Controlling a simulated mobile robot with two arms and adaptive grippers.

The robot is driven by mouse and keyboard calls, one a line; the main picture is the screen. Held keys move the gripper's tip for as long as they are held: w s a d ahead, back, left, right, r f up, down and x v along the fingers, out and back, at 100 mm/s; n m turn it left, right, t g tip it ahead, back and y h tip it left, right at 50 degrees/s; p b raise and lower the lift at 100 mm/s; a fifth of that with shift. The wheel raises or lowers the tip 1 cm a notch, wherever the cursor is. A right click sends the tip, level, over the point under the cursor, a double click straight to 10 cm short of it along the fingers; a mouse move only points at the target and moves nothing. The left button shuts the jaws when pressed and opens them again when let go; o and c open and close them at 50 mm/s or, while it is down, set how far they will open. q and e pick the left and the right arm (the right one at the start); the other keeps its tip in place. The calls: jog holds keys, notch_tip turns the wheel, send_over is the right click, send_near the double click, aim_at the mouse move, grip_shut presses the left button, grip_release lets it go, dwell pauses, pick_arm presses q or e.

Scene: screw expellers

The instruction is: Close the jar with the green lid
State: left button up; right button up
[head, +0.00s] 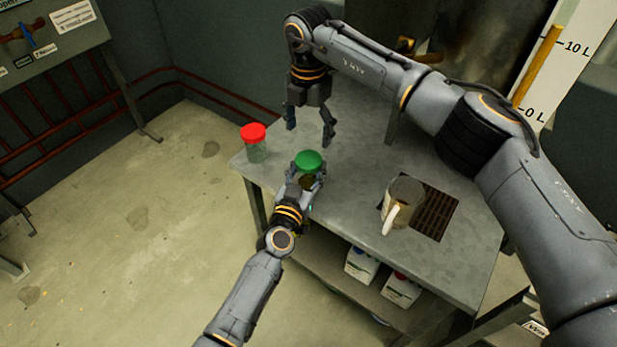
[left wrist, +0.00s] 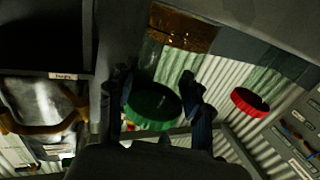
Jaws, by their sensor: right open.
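The jar (left wrist: 172,62) is clear glass with brown contents, seen upside down in the left wrist view. Its green lid (head: 309,161) is at the jar's mouth and also shows in the left wrist view (left wrist: 155,106); whether it is fully seated cannot be told. My left gripper (head: 306,179) is shut on the jar, with one finger on each side, near the table's left front edge. In the head view it hides most of the jar. My right gripper (head: 309,131) is open and empty, above and behind the green lid, apart from it.
A jar with a red lid (head: 253,132) stands at the table's left corner. A beaker with a pale handle (head: 405,192) stands on the right by a dark grate (head: 436,212). White bottles (head: 361,264) sit on the lower shelf. The tabletop (head: 345,205) between jar and beaker is clear.

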aim_at(308, 159)
pick_arm(q)
grip_shut()
pick_arm(e)
jog(key=n, duration=1.4)
jog(key=shift+n, duration=0.3)
jog(key=n, duration=0.6)
jog(key=shift+n, duration=0.3)
jog(key=n, duration=0.6)
jog(key=shift+n, duration=0.3)
jog(key=n, duration=0.4)
jog(key=shift+n, duration=0.3)
jog(key=n, duration=1.2)
jog(key=shift+n, duration=0.3)
jog(key=shift+f, duration=0.1)
jog(key=shift+f, duration=3.9)
